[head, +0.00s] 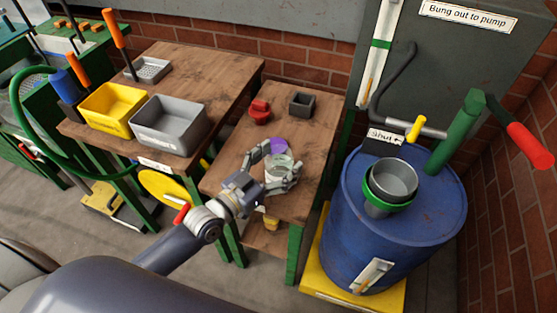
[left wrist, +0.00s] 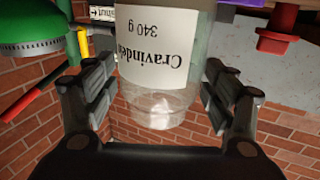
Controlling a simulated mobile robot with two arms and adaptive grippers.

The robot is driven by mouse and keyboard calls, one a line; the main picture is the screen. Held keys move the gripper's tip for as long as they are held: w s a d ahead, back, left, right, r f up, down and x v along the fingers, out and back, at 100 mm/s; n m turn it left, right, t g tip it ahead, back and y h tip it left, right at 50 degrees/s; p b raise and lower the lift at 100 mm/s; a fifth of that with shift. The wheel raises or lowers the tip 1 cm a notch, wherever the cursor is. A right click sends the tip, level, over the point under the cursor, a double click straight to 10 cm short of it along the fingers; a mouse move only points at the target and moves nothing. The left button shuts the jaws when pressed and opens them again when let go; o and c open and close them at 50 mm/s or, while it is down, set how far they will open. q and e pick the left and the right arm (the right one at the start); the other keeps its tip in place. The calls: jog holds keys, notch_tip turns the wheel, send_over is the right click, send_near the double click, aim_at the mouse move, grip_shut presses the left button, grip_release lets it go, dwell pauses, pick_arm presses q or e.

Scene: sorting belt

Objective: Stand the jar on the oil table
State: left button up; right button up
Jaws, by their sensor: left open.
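The jar (head: 278,172) is clear glass with a white label and appears to stand upright on the small wooden table (head: 310,140), near its front. In the left wrist view the jar (left wrist: 160,105) shows upside down, its label reading "340 g"; its base is cut off. My left gripper (head: 273,170) is open, with a finger on either side of the jar. In the left wrist view its fingers (left wrist: 160,92) show small gaps to the glass. A purple thing (head: 279,146) shows just behind the jar. My right gripper is not in view.
A red part (head: 260,112) and a dark square cup (head: 301,104) stand at the back of the small table. A larger table at left holds a yellow bin (head: 110,107) and a grey bin (head: 168,126). A blue drum (head: 350,215) with a funnel stands at right.

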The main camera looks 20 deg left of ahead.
pick_arm(q)
jog(key=shift+r, duration=0.1)
jog(key=v, duration=1.2)
jog(key=shift+b, duration=0.35)
